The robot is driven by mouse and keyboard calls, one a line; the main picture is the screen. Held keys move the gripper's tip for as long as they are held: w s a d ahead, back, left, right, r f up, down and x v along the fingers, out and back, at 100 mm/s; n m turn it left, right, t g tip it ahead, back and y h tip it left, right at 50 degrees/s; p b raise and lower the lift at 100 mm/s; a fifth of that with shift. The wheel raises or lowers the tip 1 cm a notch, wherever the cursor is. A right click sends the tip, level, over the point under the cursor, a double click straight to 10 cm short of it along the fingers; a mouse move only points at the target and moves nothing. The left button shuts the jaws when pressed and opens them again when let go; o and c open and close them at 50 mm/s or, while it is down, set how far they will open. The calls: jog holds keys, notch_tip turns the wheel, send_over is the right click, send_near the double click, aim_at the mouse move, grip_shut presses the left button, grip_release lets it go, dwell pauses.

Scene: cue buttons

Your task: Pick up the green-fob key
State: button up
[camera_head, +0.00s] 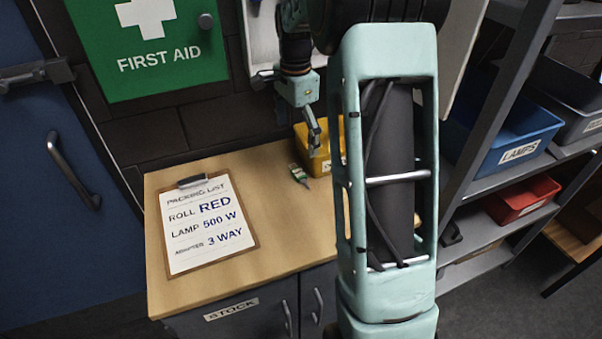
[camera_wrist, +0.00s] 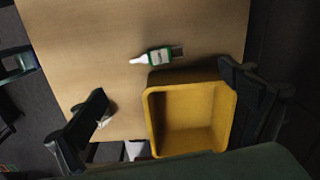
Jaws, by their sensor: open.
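A small green and white item (camera_head: 299,174), which looks like the green-fob key, lies flat on the wooden counter just left of the yellow bin. In the wrist view the green-fob key (camera_wrist: 160,56) lies beside the bin's rim, with a pale pointed end to the left and a dark end to the right. My gripper (camera_head: 313,145) hangs above the counter in front of the yellow bin. In the wrist view my gripper (camera_wrist: 163,83) is open and empty, its fingers wide apart, with the key between and beyond the fingertips.
The open yellow bin (camera_wrist: 153,110) stands right against the key and between my fingers; its inside looks empty. A clipboard packing list (camera_head: 207,224) lies on the counter (camera_head: 275,235) at left. A shelf with a blue LAMPS bin (camera_head: 515,135) and a red bin (camera_head: 520,198) stands right.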

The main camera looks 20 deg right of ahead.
send_over(300, 173)
jog(key=shift+m, duration=0.4)
jog(key=f, duration=0.6)
jog(key=shift+s+a, duration=0.1)
jog(key=shift+a, duration=0.15)
jog(key=shift+d+f+p, duration=0.2)
jog(key=shift+f+p, duration=0.4)
jog(key=shift+f, duration=2.05)
jog(key=shift+c, duration=0.5)
